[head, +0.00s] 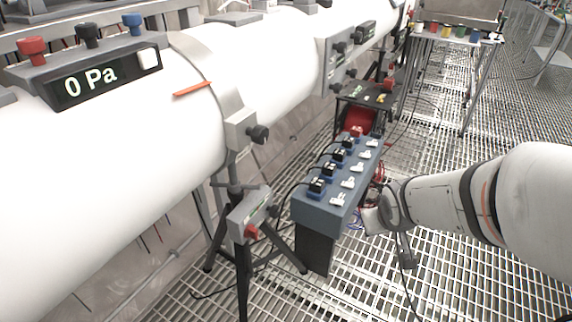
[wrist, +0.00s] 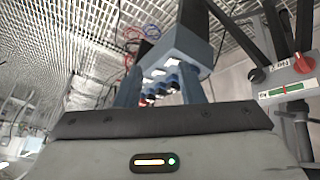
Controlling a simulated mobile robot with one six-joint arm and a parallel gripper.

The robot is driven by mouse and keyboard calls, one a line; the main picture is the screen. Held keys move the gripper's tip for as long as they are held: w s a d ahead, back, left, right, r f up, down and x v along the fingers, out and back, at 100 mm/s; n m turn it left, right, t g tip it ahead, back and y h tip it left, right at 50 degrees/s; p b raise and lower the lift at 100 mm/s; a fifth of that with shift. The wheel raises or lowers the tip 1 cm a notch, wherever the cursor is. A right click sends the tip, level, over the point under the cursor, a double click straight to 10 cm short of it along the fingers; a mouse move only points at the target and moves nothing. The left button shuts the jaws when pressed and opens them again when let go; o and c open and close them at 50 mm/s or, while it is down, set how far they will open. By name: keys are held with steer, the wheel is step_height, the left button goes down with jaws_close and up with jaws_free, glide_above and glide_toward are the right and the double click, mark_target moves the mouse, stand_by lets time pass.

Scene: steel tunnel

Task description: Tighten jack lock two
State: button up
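A tripod jack stands under the white pipe. Its grey panel (head: 248,212) carries a red knob (head: 252,231), and a black knob (head: 258,133) sits higher, at the pipe clamp. In the wrist view, a panel with a green and red strip (wrist: 287,89) is at the right, with a red knob (wrist: 303,63) and a black knob (wrist: 257,75). Its label is too small to read surely, so I cannot tell the jack's number.
A blue-grey switch box (head: 314,211) with several plugs and cables stands between the near jack and my gripper. A farther red knob (head: 388,84) shows beside the pipe. A gauge (head: 105,75) reads 0 Pa. Grating floor (head: 455,265) is open below my arm.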

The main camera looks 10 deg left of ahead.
steer(key=w+a+f+n+t+y+b, duration=0.2)
steer(key=w+a+f+n, duration=0.15)
steer(key=w+f, duration=0.25)
steer(key=n+g+y+b, duration=0.1)
steer(key=n+y+b, duration=0.7)
steer(key=y, duration=0.7)
glide_toward(257, 234)
steer(key=a, duration=0.2)
steer(key=x, duration=0.3)
steer(key=b+x, duration=0.1)
steer(key=x, duration=0.3)
steer(key=shift+w+a+r+b, duration=0.15)
steer(key=shift+w+b, duration=0.15)
steer(key=shift+w, duration=0.2)
steer(key=shift+c, duration=0.4)
jaws_close()
